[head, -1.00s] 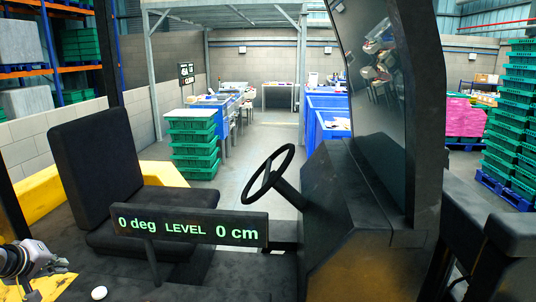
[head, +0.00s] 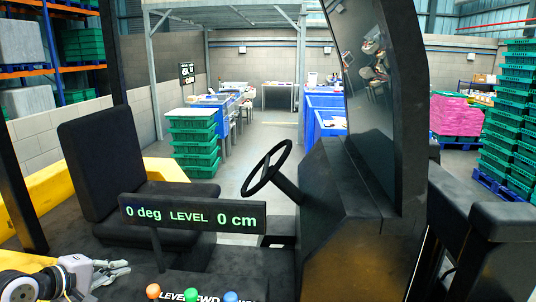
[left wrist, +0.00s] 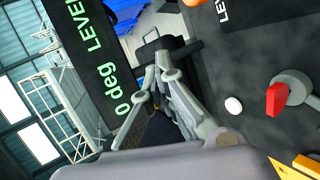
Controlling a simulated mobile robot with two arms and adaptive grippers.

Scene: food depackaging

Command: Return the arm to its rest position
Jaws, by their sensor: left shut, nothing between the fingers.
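My left arm comes in at the bottom left of the head view. Its grey gripper (head: 126,267) points right, below the front of the seat, with its fingers together and nothing seen between them. In the left wrist view, the same gripper (left wrist: 160,58) reaches up from the bottom edge, its fingers close together and empty. The tips overlap a dark part behind them in that picture; I cannot tell whether they touch it. My right gripper is not in view.
A display panel (head: 192,213) reads "0 deg LEVEL 0 cm". Behind it are a black seat (head: 103,165) and steering wheel (head: 267,168). Orange (head: 153,291), green (head: 191,295) and blue (head: 230,297) knobs stand at the bottom. The wrist view shows a red-handled lever (left wrist: 275,98) and white knob (left wrist: 233,106).

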